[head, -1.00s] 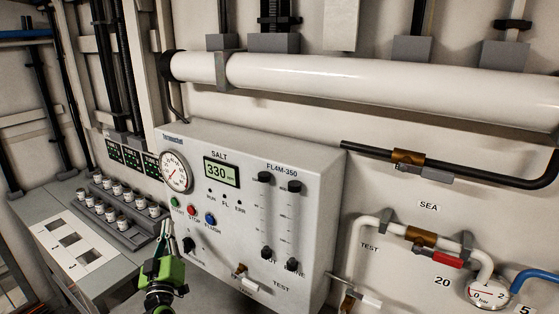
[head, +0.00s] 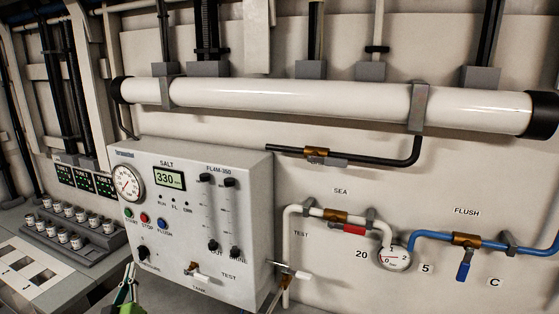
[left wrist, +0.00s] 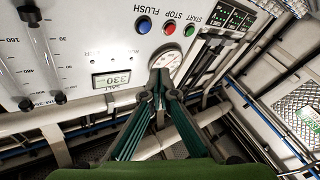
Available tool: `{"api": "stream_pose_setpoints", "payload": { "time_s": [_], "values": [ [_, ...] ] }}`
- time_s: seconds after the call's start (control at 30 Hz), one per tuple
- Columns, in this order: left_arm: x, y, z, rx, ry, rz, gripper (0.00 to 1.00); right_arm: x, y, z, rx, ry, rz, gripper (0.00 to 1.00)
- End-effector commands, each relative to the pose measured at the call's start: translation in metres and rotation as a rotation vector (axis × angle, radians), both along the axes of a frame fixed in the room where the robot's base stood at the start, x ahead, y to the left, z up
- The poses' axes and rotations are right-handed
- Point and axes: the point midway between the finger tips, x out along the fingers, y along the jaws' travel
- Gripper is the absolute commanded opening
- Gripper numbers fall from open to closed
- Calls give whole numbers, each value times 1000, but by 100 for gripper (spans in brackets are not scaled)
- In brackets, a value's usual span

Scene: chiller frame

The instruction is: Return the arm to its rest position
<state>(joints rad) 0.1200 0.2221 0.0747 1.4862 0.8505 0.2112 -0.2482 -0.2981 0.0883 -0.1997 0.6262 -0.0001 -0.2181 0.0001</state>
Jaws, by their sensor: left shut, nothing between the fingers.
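My left gripper (head: 129,284) shows at the bottom edge of the head view, in front of the lower left corner of the grey control panel (head: 215,262). Only its dark green fingers and a bit of bright green body show there; the rest of the arm is cut off. In the left wrist view the gripper (left wrist: 160,82) is shut and empty. Its fingertips overlap the rim of the round gauge (left wrist: 165,62); I cannot tell how far off the panel they are. My right gripper is in neither view.
The panel carries a salt display (head: 169,180), start, stop and flush buttons, and knobs. A tube rack (head: 72,238) stands at left. A white pipe with a red-handled valve (head: 348,229), a pressure gauge (head: 394,257) and a blue-handled valve (head: 463,271) are at right.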

Motion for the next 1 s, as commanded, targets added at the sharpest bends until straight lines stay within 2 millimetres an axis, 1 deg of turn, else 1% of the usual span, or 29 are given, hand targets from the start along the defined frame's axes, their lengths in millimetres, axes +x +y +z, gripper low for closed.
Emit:
{"api": "stream_pose_setpoints", "payload": {
  "time_s": [0.03, 0.1, 0.27, 0.37, 0.47, 0.5, 0.57, 0.6, 0.67, 0.7, 0.77, 0.8, 0.9, 0.97, 1.0],
  "values": [
    [-2, -11, -5, 9, 23, -28, 0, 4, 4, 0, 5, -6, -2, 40],
    [-5, -26, -13, 26, 59, -68, 0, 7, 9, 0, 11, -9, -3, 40],
    [-18, -68, -36, 72, 168, -179, 0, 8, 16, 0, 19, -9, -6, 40],
    [-32, -99, -55, 109, 258, -256, 0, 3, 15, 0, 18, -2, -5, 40],
    [-57, -133, -81, 156, 379, -346, 0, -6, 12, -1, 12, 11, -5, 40],
    [-72, -148, -93, 179, 440, -384, 0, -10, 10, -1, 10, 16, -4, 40],
    [-98, -169, -113, 215, 543, -440, 0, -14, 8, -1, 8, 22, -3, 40],
    [-117, -180, -125, 238, 615, -473, 0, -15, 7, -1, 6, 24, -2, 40],
    [-149, -193, -143, 272, 724, -512, 0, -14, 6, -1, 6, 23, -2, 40],
    [-170, -199, -154, 293, 798, -532, 0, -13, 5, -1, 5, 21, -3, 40],
    [-202, -205, -166, 320, 903, -552, 0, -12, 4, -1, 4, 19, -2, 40],
    [-222, -206, -172, 334, 967, -560, 0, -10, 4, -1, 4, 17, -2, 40],
    [-264, -205, -182, 360, 1098, -564, 0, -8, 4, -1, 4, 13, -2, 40],
    [-285, -203, -185, 368, 1163, -562, 0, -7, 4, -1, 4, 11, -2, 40],
    [-298, -201, -186, 374, 1204, -559, 0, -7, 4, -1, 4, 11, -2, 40]
  ]
}}
